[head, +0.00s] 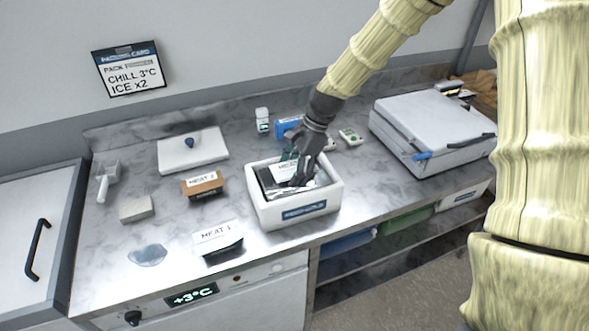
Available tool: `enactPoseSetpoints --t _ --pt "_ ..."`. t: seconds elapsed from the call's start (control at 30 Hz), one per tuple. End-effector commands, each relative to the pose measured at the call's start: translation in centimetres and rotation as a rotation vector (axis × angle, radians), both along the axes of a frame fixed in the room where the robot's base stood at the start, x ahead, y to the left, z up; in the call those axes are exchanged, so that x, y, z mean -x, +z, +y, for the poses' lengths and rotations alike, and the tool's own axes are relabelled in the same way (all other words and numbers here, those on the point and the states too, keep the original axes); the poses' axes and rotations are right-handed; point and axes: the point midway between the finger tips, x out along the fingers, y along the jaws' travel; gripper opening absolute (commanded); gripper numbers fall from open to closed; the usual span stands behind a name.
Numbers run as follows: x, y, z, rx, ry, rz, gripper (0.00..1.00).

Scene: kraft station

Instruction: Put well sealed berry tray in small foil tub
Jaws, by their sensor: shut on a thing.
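My gripper (298,182) reaches down into an open white tub (325,210) with thick walls and a blue label on its front. It is shut on a dark tray (268,183) with a white label inside the tub; the label seems to read "MEAT". The fingers hide part of the tray, and I cannot tell whether it rests on the tub's floor. No berry label is readable, and no tub that clearly looks like foil shows.
A white board (193,153), a grey block (136,209), a scoop (107,181) and a clear puddle-like patch (147,255) lie further left. A large lidded machine (430,125) stands right.

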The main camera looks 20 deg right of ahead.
Motion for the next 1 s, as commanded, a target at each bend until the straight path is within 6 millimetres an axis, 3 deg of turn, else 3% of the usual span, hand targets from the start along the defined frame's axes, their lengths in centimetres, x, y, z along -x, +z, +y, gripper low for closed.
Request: enactPoseSetpoints --t 0.57,0.6,0.63,1.0 --pt "0.0 -1.2 0.0 0.001 0.000 0.000 0.36" --pt "0.0 -1.2 0.0 0.001 0.000 0.000 0.68" --pt "0.0 -1.2 0.0 0.001 0.000 0.000 0.73" --pt "0.0 -1.0 0.0 0.000 0.000 0.000 0.73"
